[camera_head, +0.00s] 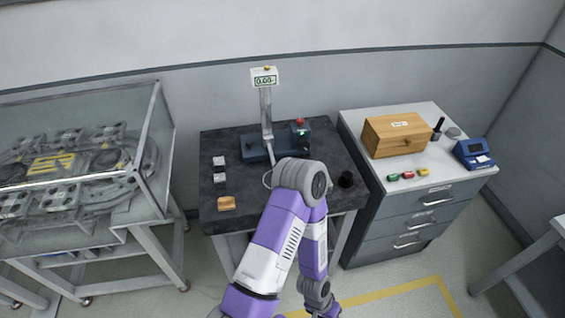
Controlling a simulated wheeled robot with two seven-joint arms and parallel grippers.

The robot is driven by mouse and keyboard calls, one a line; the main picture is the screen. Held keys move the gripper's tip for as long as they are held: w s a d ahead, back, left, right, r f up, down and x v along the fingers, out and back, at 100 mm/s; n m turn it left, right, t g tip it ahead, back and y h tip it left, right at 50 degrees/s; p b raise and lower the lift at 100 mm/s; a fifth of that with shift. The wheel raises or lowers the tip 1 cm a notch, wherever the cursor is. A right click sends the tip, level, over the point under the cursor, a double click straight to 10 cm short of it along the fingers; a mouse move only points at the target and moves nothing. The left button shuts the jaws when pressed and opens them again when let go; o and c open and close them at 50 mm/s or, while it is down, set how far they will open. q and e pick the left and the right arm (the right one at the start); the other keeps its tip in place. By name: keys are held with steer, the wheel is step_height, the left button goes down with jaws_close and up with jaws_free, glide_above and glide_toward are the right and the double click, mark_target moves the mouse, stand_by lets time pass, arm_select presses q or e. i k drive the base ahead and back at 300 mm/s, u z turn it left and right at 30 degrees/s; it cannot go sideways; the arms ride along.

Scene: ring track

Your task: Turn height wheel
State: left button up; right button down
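A measuring stand (266,112) with an upright grey column stands at the back of the dark table (235,150). A small display (264,78) tops the column and seems to read 0.00. Its blue-grey base (254,150) carries a box with a red button (300,122) and a green light on the right. I cannot make out a height wheel for certain; my arm covers part of the area in front of the stand. One purple and white arm of mine rises from the bottom and bends in front of the table. Neither gripper shows.
Small light blocks (219,161) and a tan piece (226,203) lie on the table's left. A drawer cabinet (410,218) with a wooden box (398,134) is right; a glass-cased track (70,160) is left.

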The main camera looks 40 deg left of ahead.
mark_target(303, 144)
steer(key=k, duration=0.15)
steer(key=u, duration=1.15)
